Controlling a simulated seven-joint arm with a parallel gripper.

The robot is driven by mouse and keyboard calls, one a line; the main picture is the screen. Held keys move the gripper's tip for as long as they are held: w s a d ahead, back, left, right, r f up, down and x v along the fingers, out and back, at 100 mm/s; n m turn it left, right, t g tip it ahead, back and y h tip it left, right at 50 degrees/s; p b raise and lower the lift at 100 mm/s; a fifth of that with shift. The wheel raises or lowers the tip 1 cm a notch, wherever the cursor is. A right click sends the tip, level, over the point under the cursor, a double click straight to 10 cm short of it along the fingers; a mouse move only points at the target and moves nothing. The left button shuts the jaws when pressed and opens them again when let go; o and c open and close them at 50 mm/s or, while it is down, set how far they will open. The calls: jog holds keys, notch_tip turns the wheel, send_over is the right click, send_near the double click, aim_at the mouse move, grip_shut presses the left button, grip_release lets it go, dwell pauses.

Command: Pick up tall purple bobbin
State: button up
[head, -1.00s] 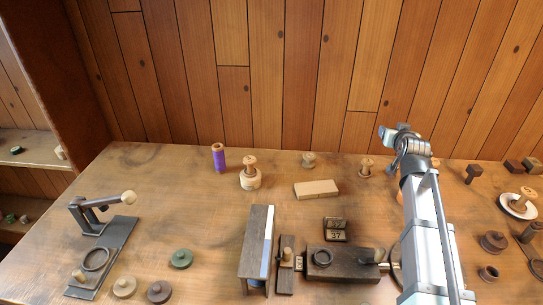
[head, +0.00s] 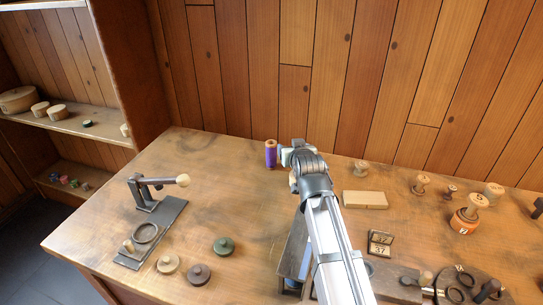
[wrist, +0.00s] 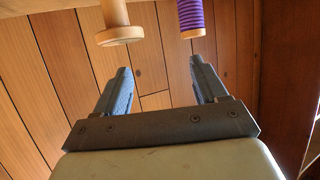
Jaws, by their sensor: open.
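The tall purple bobbin (head: 270,154) stands upright near the back edge of the table, with purple thread between pale wooden ends. In the wrist view its purple winding (wrist: 194,15) shows at the top, beyond the right finger, and its upper part is cut off. My gripper (head: 286,154) is just right of the bobbin in the head view. In the wrist view the two fingers (wrist: 158,68) are apart with nothing between them. The bobbin is outside the fingers' gap, and I cannot tell if they touch it.
A plain wooden spool (wrist: 118,28) shows beyond the left finger in the wrist view. A pale wooden block (head: 364,199) lies right of my arm. The table left of the bobbin is clear.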

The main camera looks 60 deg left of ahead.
aim_at(270, 144)
jog(key=s+a, duration=0.2)
jog(key=s, duration=0.3)
jog(key=shift+n+g, duration=0.4)
jog(key=x, duration=0.8)
jog(key=shift+w+f, duration=0.2)
jog(key=shift+x, duration=2.75)
jog(key=shift+d, duration=0.1)
jog(key=c, duration=1.1)
